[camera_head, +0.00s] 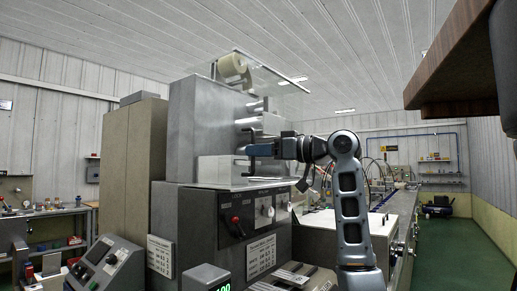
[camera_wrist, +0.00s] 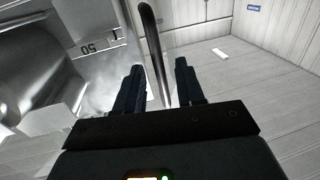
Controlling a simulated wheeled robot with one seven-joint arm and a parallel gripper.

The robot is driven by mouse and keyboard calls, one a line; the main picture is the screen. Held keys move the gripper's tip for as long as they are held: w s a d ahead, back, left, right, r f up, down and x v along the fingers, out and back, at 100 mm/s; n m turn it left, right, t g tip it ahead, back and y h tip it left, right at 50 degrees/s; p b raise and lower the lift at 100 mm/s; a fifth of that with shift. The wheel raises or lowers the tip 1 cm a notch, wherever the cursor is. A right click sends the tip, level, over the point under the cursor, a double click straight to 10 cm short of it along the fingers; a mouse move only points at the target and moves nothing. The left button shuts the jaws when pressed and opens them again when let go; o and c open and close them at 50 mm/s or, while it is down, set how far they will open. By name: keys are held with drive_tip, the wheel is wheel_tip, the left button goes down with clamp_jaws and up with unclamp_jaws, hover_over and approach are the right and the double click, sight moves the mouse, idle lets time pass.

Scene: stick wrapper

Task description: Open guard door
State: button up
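The guard door appears as a clear panel (camera_head: 268,74) on the front of the grey machine, with its top edge near the roller; its lower outline is hard to see. A dark bar handle (camera_head: 251,133) stands out from the machine's front. In the wrist view the handle (camera_wrist: 152,40) is a curved metal bar running down between the two fingers. My gripper (camera_head: 252,150) is at the handle, its fingers spread on either side of the bar in the wrist view (camera_wrist: 157,72). A gap shows beside the bar, so the fingers do not appear closed on it.
The grey machine (camera_head: 195,130) has a control panel (camera_head: 252,215) with knobs below the handle. A smaller console (camera_head: 105,262) stands at the lower left. A brown overhanging edge (camera_head: 445,75) is at the upper right. Green floor (camera_head: 460,245) is open at the right.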

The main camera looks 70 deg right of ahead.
drive_tip(key=shift+w, duration=0.2)
clamp_jaws()
idle(0.3)
idle(0.3)
